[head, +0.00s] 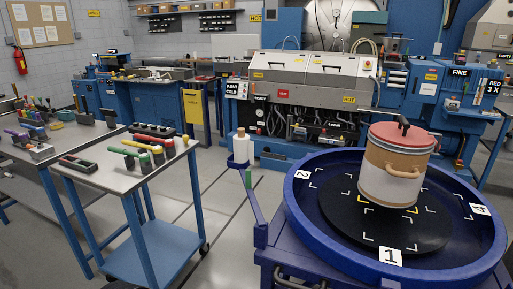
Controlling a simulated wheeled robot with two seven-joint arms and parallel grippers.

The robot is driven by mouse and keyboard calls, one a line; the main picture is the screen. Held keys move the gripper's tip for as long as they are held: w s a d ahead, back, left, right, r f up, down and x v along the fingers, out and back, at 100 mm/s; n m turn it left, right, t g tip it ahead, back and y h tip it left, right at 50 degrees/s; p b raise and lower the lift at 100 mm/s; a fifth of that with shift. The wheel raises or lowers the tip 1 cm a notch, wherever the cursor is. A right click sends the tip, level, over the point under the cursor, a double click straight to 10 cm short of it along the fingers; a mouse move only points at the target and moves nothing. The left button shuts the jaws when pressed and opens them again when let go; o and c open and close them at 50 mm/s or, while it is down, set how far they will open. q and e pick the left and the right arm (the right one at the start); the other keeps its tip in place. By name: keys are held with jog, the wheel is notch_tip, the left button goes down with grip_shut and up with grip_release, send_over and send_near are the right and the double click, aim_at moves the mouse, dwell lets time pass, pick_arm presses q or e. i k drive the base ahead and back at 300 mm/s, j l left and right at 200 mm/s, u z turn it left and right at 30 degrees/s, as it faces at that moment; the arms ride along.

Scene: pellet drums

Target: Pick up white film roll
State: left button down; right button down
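A white upright cylinder with a narrower tan top, which looks like the white film roll (241,148), stands in a small blue holder (237,164). The holder is on a blue post (257,208) at the left of the blue turntable. The roll's lower end is hidden by the holder. A drum (391,175) with a red lid (402,137) and a tan and white body stands on the turntable's black disc (338,215). Neither of my grippers is in view.
The round blue turntable rim (307,225) fills the lower right, with numbered white plates. A steel-topped blue cart (108,178) with several hand tools stands at the left, beside a longer tool bench (60,138). Open grey floor (215,215) lies between cart and turntable. Machines line the back.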

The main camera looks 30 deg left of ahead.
aim_at(243, 147)
jog(key=i+j+u, duration=0.35)
jog(key=i+j, duration=0.25)
jog(key=j, duration=0.25)
jog(key=i+j+u, duration=0.3)
jog(key=i+j, duration=0.4)
jog(key=i+j+u, duration=0.35)
jog(key=i+j, duration=0.15)
jog(key=i, duration=0.25)
